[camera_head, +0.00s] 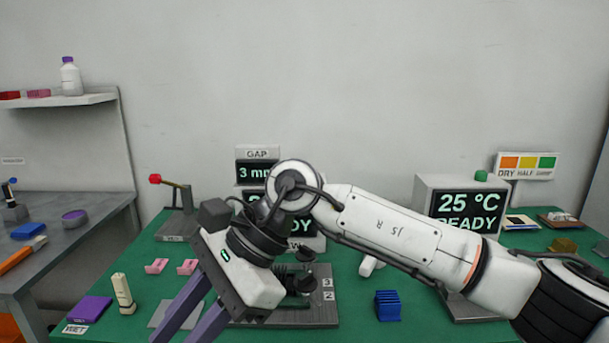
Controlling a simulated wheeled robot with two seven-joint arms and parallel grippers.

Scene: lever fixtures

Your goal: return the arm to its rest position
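My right arm reaches in from the right across the middle of the view. Its gripper (182,322) points down and left over the front of the green table (340,282). Its two purple-grey fingers stand apart with a gap between them, and I see nothing held. The fingertips run to the bottom edge of the picture. A lever with a red knob (155,179) on a grey base (176,228) stands behind and left of the gripper. My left gripper is not in view.
A dark fixture plate (322,312) with black knobs sits partly hidden behind my gripper. A blue rack (388,305) is in front. A "25 °C READY" display (467,212) stands at right, partly covered.

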